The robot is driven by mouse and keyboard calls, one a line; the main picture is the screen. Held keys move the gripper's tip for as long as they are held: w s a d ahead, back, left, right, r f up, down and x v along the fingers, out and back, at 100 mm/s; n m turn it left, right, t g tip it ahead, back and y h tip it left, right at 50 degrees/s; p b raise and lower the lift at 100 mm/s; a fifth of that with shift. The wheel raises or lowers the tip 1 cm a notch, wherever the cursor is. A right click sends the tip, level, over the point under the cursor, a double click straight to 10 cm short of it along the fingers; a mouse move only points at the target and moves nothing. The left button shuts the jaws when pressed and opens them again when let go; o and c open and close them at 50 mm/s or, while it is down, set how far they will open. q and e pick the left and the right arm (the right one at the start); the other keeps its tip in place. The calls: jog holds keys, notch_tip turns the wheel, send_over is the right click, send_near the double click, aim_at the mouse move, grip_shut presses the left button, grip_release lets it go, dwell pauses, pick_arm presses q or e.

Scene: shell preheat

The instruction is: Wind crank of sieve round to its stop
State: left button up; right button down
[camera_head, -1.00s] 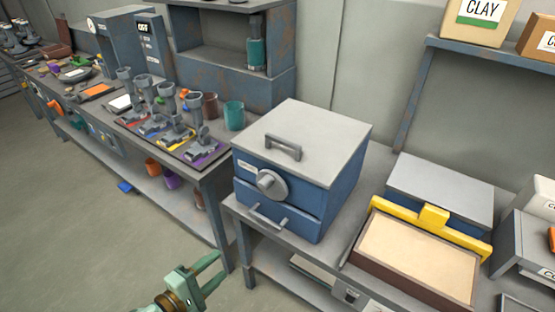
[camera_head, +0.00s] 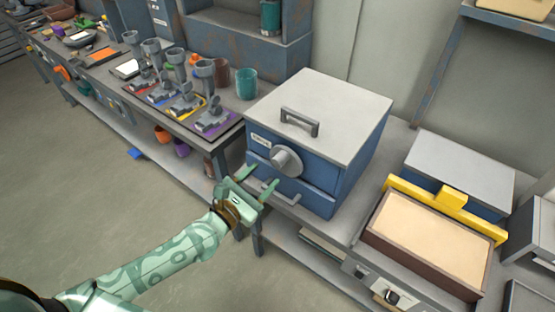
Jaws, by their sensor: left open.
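A blue box with a pale grey lid (camera_head: 325,110) stands on the middle bench; I take it for the sieve, but its small label is too small to read. A round grey knob (camera_head: 286,162) sticks out of its front, and I cannot tell for sure that it is the crank. Below the knob is a drawer front with a bar handle (camera_head: 283,193). My left gripper (camera_head: 259,181) is open and empty, just below and left of the knob in the picture, in front of the drawer. Contact cannot be made out. My right gripper is out of view.
A sand-filled tray (camera_head: 373,236) with a yellow bar (camera_head: 482,223) stands right of the box. Grey grinder-like devices on coloured mats and a teal cup (camera_head: 246,83) stand on the left bench. Open floor (camera_head: 70,180) lies at the left.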

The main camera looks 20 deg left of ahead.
aim_at(276, 164)
pick_arm(q)
jog(key=x, duration=0.7)
jog(key=shift+f, duration=0.15)
jog(key=c, duration=1)
